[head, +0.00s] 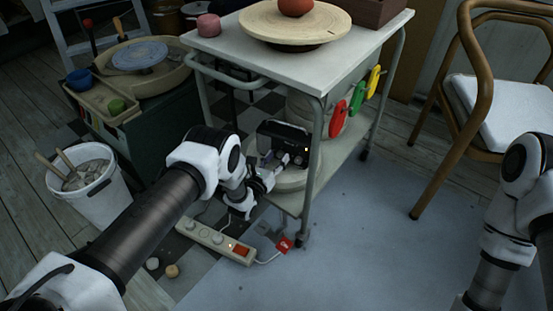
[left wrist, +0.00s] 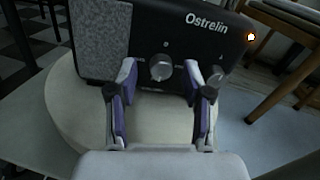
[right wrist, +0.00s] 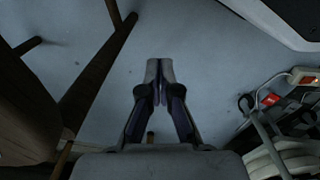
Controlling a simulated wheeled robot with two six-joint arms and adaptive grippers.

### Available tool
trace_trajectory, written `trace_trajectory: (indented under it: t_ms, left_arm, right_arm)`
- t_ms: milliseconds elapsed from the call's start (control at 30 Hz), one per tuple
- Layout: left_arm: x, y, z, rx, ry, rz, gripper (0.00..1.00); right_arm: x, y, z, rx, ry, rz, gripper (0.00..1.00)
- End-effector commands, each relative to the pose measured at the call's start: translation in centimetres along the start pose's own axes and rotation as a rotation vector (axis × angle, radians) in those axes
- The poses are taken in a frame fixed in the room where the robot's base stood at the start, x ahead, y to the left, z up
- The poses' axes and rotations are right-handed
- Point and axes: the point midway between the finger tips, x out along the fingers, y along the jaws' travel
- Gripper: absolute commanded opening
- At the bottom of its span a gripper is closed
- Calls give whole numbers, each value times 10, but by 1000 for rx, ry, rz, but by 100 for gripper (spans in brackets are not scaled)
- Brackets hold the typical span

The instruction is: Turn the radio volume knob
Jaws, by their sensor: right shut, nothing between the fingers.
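The radio (head: 284,133) is dark and stands on the cart's lower shelf; it also shows in the left wrist view (left wrist: 125,20) with a grey speaker panel and the word "Ostrelin". A round silver knob (left wrist: 160,67) sits on its front, and a second knob (left wrist: 216,76) is partly behind the right finger. My left gripper (left wrist: 160,72) is open, with one finger on each side of the first knob in the picture. I cannot tell whether they touch it. It also shows small in the head view (head: 280,163). My right gripper (right wrist: 160,68) is shut and empty over the floor.
The radio stands on a pale round slab (left wrist: 75,110). A power strip (head: 215,241) with cables, a white bucket (head: 92,205) and a wooden chair (head: 470,90) stand around.

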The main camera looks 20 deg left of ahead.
Motion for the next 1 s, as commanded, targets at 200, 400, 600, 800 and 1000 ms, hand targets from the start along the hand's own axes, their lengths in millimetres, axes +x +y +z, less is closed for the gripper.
trace_trajectory:
  t_ms: [200, 400, 600, 800, 1000]
  left_arm:
    - [-4, 0, 0, -1, 1, 0, 50]
    - [-39, 0, -1, -1, 4, 1, 50]
    - [-91, 1, -1, -1, 3, 2, 50]
    - [-118, 0, 0, 0, 0, 1, 50]
    - [-120, 0, 0, 0, -1, 0, 50]
  right_arm:
    - [0, 0, 0, 0, 0, 0, 0]
    - [0, 0, 0, 0, 0, 0, 0]
    - [0, 0, 0, 0, 0, 0, 0]
    - [0, 0, 0, 0, 0, 0, 0]
    - [0, 0, 0, 0, 0, 0, 0]
